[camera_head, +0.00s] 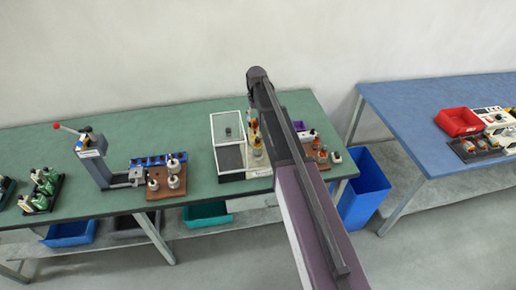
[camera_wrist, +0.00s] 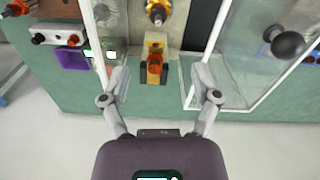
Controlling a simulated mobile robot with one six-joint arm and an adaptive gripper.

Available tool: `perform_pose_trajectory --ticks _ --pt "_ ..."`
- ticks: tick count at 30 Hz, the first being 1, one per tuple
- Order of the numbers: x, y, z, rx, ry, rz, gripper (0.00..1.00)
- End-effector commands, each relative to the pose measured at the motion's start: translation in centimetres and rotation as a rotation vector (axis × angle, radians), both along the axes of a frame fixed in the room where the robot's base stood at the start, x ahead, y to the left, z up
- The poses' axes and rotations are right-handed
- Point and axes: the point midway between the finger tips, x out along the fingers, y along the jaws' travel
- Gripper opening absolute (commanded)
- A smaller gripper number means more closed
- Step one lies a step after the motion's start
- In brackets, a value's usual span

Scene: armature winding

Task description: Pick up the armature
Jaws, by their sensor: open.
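In the wrist view, a part with a round, shiny metal end (camera_wrist: 157,14) in orange-yellow fittings, which may be the armature, sits at the top middle between clear panels. Below it is a yellow block with an orange-red piece (camera_wrist: 154,66). My gripper (camera_wrist: 158,76) is open, its fingers spread on either side of the yellow block with nothing held. I cannot tell whether the fingers touch the panels. In the head view, the yellow parts (camera_head: 256,140) show beside the clear-lidded machine (camera_head: 228,128); my arm hides the gripper.
The black-knobbed clear cover (camera_wrist: 287,43) stands at right in the wrist view; a purple bin (camera_wrist: 73,58) lies left. On the green bench (camera_head: 205,183) stand a lever press (camera_head: 92,160) and a brown board of metal parts (camera_head: 153,192). A blue bin (camera_head: 365,190) stands on the floor.

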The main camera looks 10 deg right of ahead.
Motion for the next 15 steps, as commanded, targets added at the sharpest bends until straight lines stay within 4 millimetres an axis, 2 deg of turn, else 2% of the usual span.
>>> perform_pose_trajectory --ticks 15 --pt "0.0 -0.1 -4.0 0.000 0.000 -0.001 0.80"
